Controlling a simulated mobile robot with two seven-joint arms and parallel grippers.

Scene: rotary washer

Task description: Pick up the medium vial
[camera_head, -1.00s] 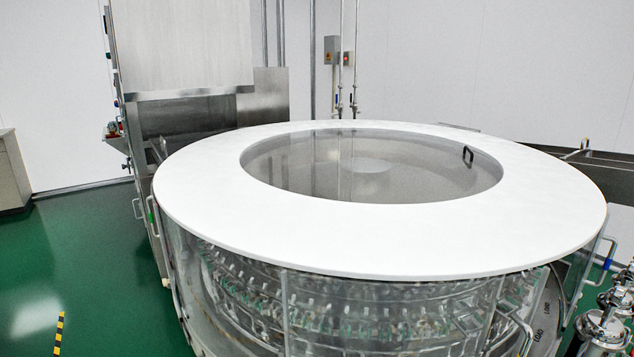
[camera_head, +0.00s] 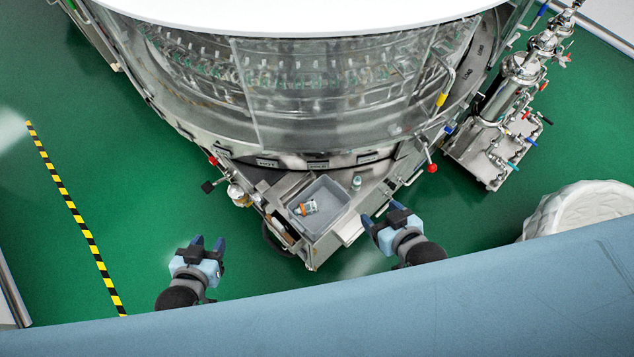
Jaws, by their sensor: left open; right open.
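A small clear vial (camera_head: 357,182) stands on the metal ledge at the washer's front, just right of a grey tray (camera_head: 327,188). Inside the tray lies a small white and orange item (camera_head: 306,208), possibly another vial; it is too small to tell. I cannot tell which is the medium vial. My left gripper (camera_head: 208,243) is open and empty, left of the tray and apart from it. My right gripper (camera_head: 381,214) is open and empty, to the lower right of the standing vial and apart from it.
The round glass-walled washer (camera_head: 330,90) fills the top, with valves and red knobs along its lower edge. A steel pipe and valve stand (camera_head: 500,130) is at the right. A white round object (camera_head: 585,212) lies at the far right. Green floor (camera_head: 130,210) is clear at the left.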

